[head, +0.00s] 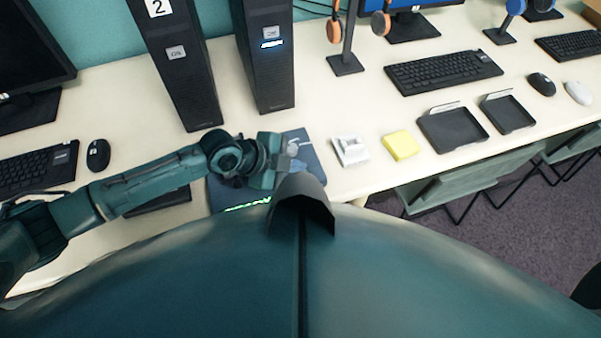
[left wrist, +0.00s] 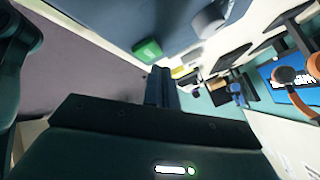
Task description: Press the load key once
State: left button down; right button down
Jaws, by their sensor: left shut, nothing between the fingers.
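A dark blue panel (head: 312,152) lies on the desk under my left gripper, with a green glowing strip (head: 248,204) near its front edge. The panel (left wrist: 120,22) fills the top of the left wrist view, where a green key (left wrist: 147,50) and a grey key (left wrist: 208,18) stand up from it. I cannot read a label on either key. My left gripper (head: 287,160) is over the panel in the head view. In the left wrist view its fingers (left wrist: 161,88) are together and empty, close to the green key; I cannot tell if they touch it. My right gripper is out of view.
A white block (head: 351,151) and a yellow pad (head: 400,145) lie right of the panel, then black trays (head: 452,128). Two black computer towers (head: 262,70) stand behind. A keyboard (head: 444,72) is at the back right. My own body hides the desk's front edge.

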pick_arm(q)
jog(key=shift+f, duration=0.1)
dwell(0.6)
jog(key=shift+f+b, duration=0.35)
jog(key=shift+b, duration=0.05)
jog(key=shift+f+b, duration=0.4)
dwell(0.5)
jog(key=shift+r, duration=0.1)
jog(key=shift+r+p, duration=0.7)
jog(key=shift+r, duration=0.05)
notch_tip(320, 180, up, 5)
jog(key=p, duration=0.4)
dwell(0.9)
